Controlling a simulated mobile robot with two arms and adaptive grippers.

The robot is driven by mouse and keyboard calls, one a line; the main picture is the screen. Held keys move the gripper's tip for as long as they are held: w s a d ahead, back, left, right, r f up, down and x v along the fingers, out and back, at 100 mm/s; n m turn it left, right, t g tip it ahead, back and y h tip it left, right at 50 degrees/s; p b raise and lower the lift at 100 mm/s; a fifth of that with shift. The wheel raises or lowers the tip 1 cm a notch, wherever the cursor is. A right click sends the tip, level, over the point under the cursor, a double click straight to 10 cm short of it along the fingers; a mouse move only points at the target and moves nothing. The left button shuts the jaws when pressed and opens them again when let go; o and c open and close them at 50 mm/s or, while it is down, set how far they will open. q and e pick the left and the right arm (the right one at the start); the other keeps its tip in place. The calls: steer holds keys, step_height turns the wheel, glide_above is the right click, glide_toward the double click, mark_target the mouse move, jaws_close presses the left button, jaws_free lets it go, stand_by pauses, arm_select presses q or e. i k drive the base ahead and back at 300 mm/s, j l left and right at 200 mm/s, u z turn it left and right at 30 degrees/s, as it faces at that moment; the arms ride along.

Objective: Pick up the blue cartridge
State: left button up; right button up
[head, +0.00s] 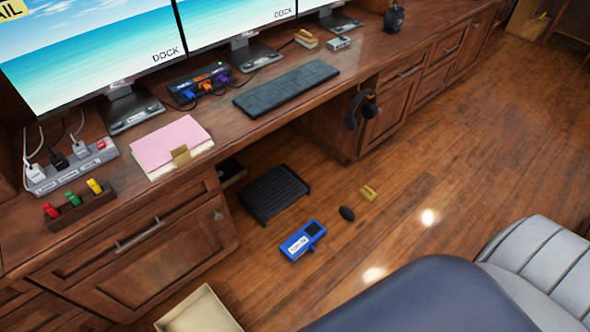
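The blue cartridge (303,241) lies on the wooden floor in front of the desk. It is a blue box shape with a white label and a dark panel on its top. Nothing covers it in the head view. Neither of my grippers shows in this view.
A black footrest (274,193) lies behind the cartridge, partly under the desk (225,133). A pale open box (200,312) and a dark blue rounded surface (415,295) are nearer.

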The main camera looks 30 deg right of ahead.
mark_target(304, 240)
steer(key=z, duration=1.05)
steer(key=u, duration=0.75)
steer(key=i+l+u, duration=0.15)
steer(key=l+u, duration=0.15)
steer(key=u, duration=0.2)
steer(key=l+u, duration=0.35)
steer(key=u, duration=0.15)
steer(key=l+u, duration=0.8)
steer(key=u, duration=0.2)
